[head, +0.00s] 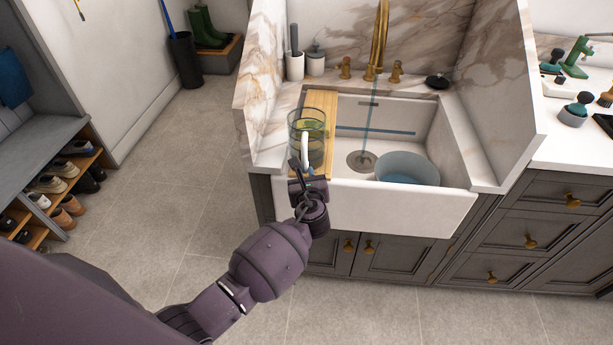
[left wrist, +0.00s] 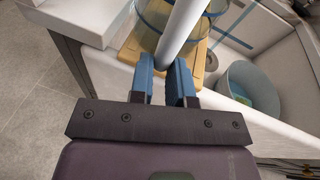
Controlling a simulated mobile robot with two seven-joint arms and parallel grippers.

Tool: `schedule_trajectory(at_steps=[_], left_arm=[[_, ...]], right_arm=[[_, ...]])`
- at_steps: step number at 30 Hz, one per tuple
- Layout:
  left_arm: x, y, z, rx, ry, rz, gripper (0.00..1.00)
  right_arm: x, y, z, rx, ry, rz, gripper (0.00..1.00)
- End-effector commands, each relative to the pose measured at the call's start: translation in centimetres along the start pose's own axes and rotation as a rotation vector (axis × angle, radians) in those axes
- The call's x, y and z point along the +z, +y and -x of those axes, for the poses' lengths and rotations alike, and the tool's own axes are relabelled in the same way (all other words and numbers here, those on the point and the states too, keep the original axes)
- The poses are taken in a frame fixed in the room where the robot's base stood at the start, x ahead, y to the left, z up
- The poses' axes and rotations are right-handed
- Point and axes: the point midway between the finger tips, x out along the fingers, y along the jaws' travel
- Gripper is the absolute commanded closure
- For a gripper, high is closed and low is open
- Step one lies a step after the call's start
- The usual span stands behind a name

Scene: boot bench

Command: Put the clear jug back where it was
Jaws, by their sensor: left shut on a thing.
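The clear jug (head: 308,124) stands upright at the left of the sink, over the wooden board (head: 321,98). It has a white handle (head: 305,148) on its near side and some yellowish-green content low in it. My left gripper (head: 299,177) is at the jug's near side, shut on the handle. In the left wrist view the handle (left wrist: 182,30) runs between the blue fingertips (left wrist: 162,82), with the jug (left wrist: 160,15) just beyond. I cannot tell whether the jug's base touches the board. My right gripper is not in view.
The white sink (head: 400,208) holds a blue-tinted basin (head: 408,168) at its right. A stream of water falls from the brass tap (head: 380,40) near the drain (head: 361,161). Marble side walls flank the sink. The right counter (head: 560,150) carries brushes and a green clamp-like tool (head: 577,58).

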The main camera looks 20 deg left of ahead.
Motion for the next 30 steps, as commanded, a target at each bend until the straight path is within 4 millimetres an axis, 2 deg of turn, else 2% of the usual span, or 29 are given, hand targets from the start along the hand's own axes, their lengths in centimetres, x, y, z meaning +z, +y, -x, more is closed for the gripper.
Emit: schedule_trajectory(at_steps=[5, 6, 10, 22, 26, 30], left_arm=[[-0.1, 0.0, 0.0, 0.0, -0.001, 0.0, 1.0], [-0.1, 0.0, 0.0, 0.0, 0.0, 0.0, 0.78], [-0.1, 0.0, 0.0, 0.0, -0.001, 0.0, 0.58], [0.1, 0.0, 0.5, -0.001, -0.001, 0.0, 0.57], [0.2, 0.0, 2.1, -0.002, -0.001, 0.001, 0.57], [0.2, 0.0, 4.8, -0.001, 0.0, 0.002, 0.57]], right_arm=[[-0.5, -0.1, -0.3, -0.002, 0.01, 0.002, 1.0], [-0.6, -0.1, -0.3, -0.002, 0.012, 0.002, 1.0], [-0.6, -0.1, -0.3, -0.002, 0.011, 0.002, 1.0], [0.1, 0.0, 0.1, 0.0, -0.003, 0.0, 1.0], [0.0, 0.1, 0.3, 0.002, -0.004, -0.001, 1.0], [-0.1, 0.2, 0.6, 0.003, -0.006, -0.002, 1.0]])
